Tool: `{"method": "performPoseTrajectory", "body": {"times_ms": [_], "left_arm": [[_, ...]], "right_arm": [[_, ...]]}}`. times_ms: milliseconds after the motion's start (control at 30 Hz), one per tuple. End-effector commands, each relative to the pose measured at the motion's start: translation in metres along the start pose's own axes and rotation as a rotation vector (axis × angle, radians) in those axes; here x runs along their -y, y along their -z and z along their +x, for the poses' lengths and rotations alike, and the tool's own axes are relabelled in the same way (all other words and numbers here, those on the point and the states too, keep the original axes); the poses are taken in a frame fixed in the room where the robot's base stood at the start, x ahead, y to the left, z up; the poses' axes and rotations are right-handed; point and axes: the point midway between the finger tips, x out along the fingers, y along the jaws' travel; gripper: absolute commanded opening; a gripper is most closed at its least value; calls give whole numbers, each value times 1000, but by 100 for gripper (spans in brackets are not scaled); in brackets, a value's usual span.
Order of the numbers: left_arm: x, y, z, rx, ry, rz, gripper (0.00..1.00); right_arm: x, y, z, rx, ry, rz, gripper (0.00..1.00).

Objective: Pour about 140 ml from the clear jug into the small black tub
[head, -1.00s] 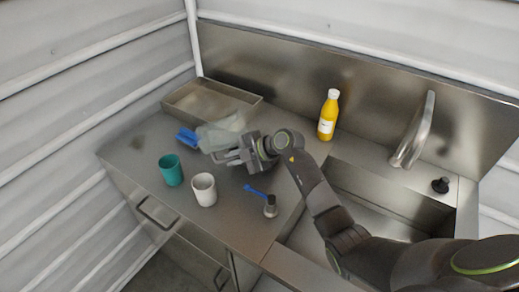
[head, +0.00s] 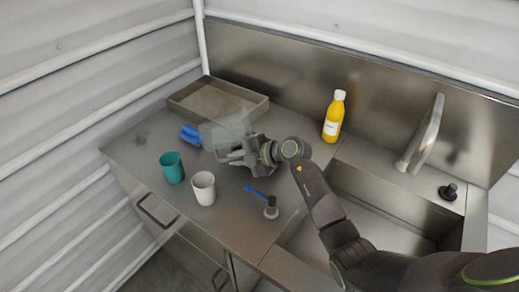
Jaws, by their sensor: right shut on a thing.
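The clear jug (head: 225,132) is see-through and pale, over the left part of the steel counter. My right gripper (head: 236,157) is shut on it from its right side. The jug looks tilted toward the left, but its outline is faint and I cannot tell how full it is. I cannot make out a small black tub; the jug and gripper hide part of the counter behind them. My left gripper is not in view.
A teal cup (head: 172,168) and a white cup (head: 203,188) stand at the front left. A blue object (head: 190,136) lies left of the jug. A metal tray (head: 190,104) is behind. A blue-handled tool (head: 256,193), yellow bottle (head: 333,117) and sink (head: 375,200) are right.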

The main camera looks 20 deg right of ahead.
Motion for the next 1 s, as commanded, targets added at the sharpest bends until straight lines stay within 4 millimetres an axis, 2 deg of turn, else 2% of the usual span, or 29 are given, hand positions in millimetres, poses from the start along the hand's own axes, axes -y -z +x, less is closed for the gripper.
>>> {"method": "performPoseTrajectory", "body": {"times_ms": [1000], "left_arm": [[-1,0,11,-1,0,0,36]], "right_arm": [[4,0,5,-32,-74,-46,0]]}}
